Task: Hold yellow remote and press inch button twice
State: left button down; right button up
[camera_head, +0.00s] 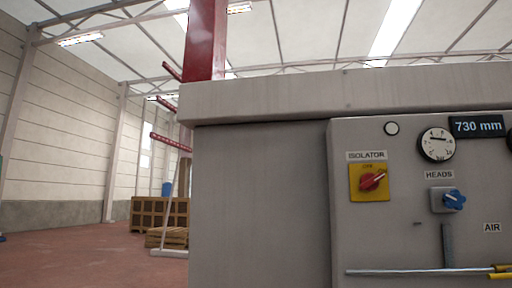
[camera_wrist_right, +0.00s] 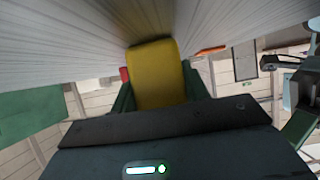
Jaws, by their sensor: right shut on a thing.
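The yellow remote (camera_wrist_right: 155,72) stands upright in the middle of the right wrist view, with a plain yellow face towards the camera. My right gripper (camera_wrist_right: 158,92) is shut on it, with dark green fingers at its left and right sides. A small red part (camera_wrist_right: 125,74) shows at the remote's left edge. No inch button can be made out on the visible face; the remote's other sides are hidden. The remote cannot be made out for sure in the head view. My left gripper is in neither view.
In the head view a large grey machine cabinet (camera_head: 260,200) fills the right half. Its panel has a red and yellow isolator switch (camera_head: 369,182), a blue heads knob (camera_head: 453,200), a gauge (camera_head: 436,145) and a 730 mm display (camera_head: 477,126). Wooden crates (camera_head: 160,213) stand left; floor there is open.

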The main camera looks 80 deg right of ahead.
dwell(0.4)
jog(key=o, duration=0.8)
jog(key=shift+o, duration=0.2)
jog(key=v, duration=1.2)
